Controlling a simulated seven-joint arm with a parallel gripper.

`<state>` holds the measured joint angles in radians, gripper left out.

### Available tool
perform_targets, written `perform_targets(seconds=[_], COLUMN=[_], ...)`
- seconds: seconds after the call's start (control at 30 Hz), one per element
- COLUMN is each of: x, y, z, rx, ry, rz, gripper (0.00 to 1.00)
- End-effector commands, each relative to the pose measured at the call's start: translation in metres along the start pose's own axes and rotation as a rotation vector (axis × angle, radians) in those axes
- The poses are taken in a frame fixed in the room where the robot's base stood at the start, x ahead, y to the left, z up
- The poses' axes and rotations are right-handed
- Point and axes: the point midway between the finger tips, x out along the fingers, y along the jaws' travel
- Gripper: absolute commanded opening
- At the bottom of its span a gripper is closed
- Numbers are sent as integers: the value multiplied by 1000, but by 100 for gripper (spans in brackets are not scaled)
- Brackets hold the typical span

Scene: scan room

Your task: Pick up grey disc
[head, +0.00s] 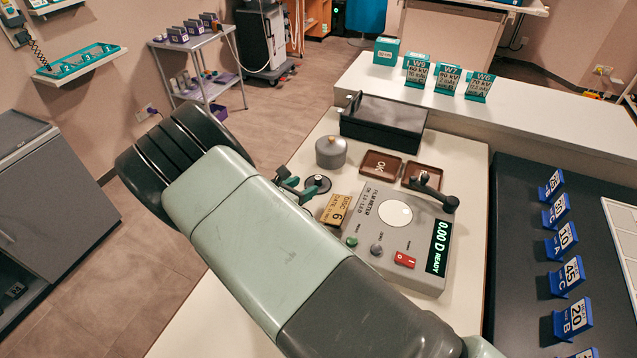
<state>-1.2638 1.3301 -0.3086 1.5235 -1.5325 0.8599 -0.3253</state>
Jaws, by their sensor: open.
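A small dark grey round disc (317,184) with a paler centre lies on the cream bench top, left of the film meter. I cannot tell whether it is one piece or a disc on a dark base. My gripper (302,190) is just left of it, its green fingers pointing right, close to the disc's left edge. The fingers are open, and nothing shows between them. Whether they touch the disc is unclear. My arm hides the bench to the lower left.
A grey lidded pot (331,152) stands behind the disc. Two brown trays (380,165) and a black box (384,122) are behind. Blue number cards (563,238) stand on the dark right-hand surface.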

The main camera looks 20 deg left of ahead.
Motion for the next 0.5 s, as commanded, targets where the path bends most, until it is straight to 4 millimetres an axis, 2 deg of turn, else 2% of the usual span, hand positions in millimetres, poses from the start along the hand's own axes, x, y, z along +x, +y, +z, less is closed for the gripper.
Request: perform_targets(seconds=[0.1,0.33,0.5], x=[19,37,63], y=[0,1,7], z=[-1,-2,-5], rx=[2,3,5], ry=[2,2,2], rz=[-1,-2,-3], gripper=[52,52,52])
